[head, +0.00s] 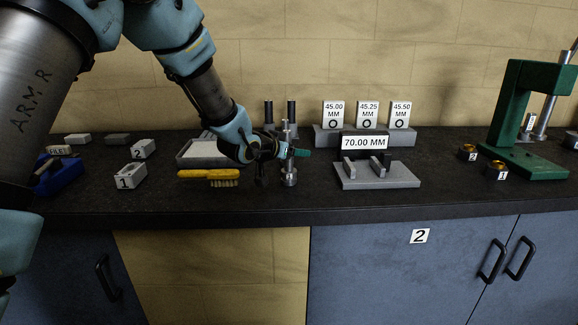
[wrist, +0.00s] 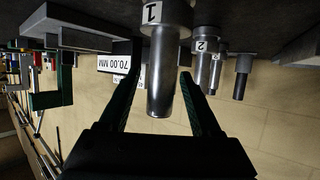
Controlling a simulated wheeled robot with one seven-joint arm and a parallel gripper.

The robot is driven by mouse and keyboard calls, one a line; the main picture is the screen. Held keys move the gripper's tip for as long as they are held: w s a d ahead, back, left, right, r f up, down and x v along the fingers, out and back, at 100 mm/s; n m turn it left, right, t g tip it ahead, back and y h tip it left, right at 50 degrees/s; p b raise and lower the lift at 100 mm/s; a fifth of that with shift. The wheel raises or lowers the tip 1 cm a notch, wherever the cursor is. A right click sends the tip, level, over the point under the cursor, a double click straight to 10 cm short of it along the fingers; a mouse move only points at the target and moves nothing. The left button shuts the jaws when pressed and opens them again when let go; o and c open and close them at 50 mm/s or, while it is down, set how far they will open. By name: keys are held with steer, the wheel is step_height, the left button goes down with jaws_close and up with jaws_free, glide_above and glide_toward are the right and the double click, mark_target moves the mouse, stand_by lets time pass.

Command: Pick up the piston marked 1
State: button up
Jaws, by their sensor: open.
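The piston marked 1 (wrist: 163,85) is a smooth silver cylinder with a white label. In the wrist view, which looks upside down, it shows between the two dark green fingers of my gripper (wrist: 161,74). The fingers are open, with a gap visible on the right side. In the head view the piston (head: 289,177) stands upright on the bench, and my gripper (head: 296,153) is level at its upper part, partly covering it. A piston marked 2 (wrist: 201,62) stands beside it in the wrist view.
A yellow-handled brush (head: 208,175) and a grey tray (head: 182,154) lie to the left. A grey stand marked 70.00 MM (head: 378,184) is to the right. Two dark posts (head: 291,111) stand behind. A green press (head: 508,105) is at far right.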

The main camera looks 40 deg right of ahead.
steer(key=shift+d+f, duration=0.1)
steer(key=shift+d, duration=0.15)
steer(key=shift+c, duration=0.4)
jaws_close()
stand_by(0.9)
